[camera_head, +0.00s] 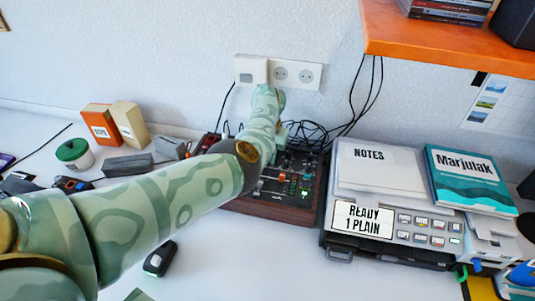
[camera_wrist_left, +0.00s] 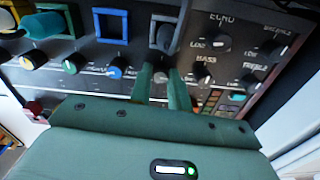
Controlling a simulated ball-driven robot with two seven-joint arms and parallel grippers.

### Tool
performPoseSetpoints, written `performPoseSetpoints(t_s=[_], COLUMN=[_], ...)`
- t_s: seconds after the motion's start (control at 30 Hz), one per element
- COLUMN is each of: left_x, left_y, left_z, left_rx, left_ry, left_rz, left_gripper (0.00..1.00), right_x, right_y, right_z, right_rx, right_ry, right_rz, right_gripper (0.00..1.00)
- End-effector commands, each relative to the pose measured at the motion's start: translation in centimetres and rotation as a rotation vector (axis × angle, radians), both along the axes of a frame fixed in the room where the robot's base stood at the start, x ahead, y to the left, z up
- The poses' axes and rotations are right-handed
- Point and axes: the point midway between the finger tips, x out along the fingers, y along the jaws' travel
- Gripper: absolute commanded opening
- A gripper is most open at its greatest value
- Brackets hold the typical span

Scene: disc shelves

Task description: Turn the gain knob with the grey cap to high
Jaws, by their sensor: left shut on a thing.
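The mixer (camera_head: 262,208) with a dark panel and wooden edge stands on the desk against the wall in the head view. In the left wrist view its panel (camera_wrist_left: 130,52) carries a row of knobs with caps, among them a green-capped knob (camera_wrist_left: 73,63) and a blue-capped knob (camera_wrist_left: 115,68). The grey-capped knob (camera_wrist_left: 161,77) is to the right of the blue one, between the fingers of my left gripper (camera_wrist_left: 163,82). The gripper is shut on it. The knob's pointer and scale are mostly hidden by the fingers. My right gripper is not in view.
Knobs labelled bass (camera_wrist_left: 205,75) and echo (camera_wrist_left: 220,42) sit right of the fingers. A printer (camera_head: 345,218) stands right of the mixer, under an orange shelf (camera_head: 440,50). Black cables (camera_head: 310,135) lie behind the mixer. The desk front is mostly clear.

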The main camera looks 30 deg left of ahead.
Motion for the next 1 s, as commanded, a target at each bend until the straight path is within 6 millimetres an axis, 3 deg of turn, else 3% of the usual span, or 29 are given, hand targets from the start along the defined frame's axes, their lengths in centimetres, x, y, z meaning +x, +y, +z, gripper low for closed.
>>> performPoseSetpoints(t_s=[0.7,0.73,0.8,1.0], left_x=[0.13,0.13,0.11,0.06], left_y=[0.06,0.06,0.06,0.04], left_z=[0.17,0.17,0.16,0.08], left_rx=[0.002,0.002,0.002,0.001], left_ry=[-0.005,-0.005,-0.004,-0.002], left_rz=[-0.077,-0.077,-0.076,-0.076], left_gripper=[0.0,0.24,0.4,0.4], right_x=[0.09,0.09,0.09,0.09], right_y=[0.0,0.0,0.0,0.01], right_z=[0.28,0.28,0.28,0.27], right_rx=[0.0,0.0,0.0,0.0], right_ry=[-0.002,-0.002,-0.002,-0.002], right_rz=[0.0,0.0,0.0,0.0], right_gripper=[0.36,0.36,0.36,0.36])
